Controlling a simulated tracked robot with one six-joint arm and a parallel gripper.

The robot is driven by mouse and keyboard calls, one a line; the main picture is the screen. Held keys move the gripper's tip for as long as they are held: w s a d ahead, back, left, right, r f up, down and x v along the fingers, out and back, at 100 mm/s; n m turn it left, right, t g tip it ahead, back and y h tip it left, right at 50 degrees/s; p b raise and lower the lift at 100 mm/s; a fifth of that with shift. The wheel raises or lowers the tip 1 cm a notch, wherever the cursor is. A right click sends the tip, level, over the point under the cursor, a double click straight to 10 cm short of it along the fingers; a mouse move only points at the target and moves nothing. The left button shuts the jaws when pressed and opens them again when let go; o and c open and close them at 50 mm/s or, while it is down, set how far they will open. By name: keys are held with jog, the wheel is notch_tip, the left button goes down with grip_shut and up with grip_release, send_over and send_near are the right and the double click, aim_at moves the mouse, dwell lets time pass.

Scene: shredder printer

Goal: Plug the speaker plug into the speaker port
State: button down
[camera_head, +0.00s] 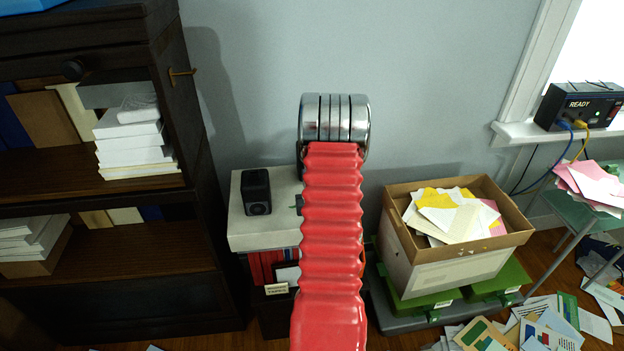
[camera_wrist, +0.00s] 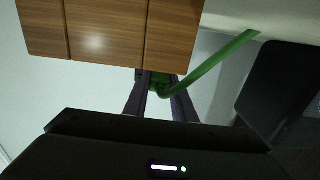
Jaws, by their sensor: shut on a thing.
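My gripper (camera_wrist: 160,92) shows in the wrist view with its two dark fingers shut on the green speaker plug (camera_wrist: 159,80). A green cable (camera_wrist: 212,61) bends away from the plug up to the right. The plug is close to the lower edge of a wooden-faced box (camera_wrist: 108,30); I cannot tell whether they touch. A black speaker (camera_head: 257,192) stands upright on the white cabinet top in the head view; a dark box at the right of the wrist view (camera_wrist: 278,92) looks like it. I cannot make out the speaker port. My red arm hides the gripper in the head view.
The white cabinet top (camera_head: 245,235) has shelves below. A dark bookcase (camera_head: 205,190) stands left. A carton of papers (camera_head: 430,270) stands right on green-and-grey gear. A black READY box (camera_head: 570,108) sits on the windowsill. Papers litter the floor at lower right.

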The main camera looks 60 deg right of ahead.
jog(key=shift+w+d, duration=0.4)
jog(key=shift+d, duration=0.05)
jog(key=c, duration=1.4)
grip_release()
jog(key=shift+a, duration=0.1)
jog(key=v, duration=1.3)
jog(key=shift+s+a, duration=0.25)
jog(key=shift+s, duration=0.05)
jog(key=shift+s+f, duration=0.1)
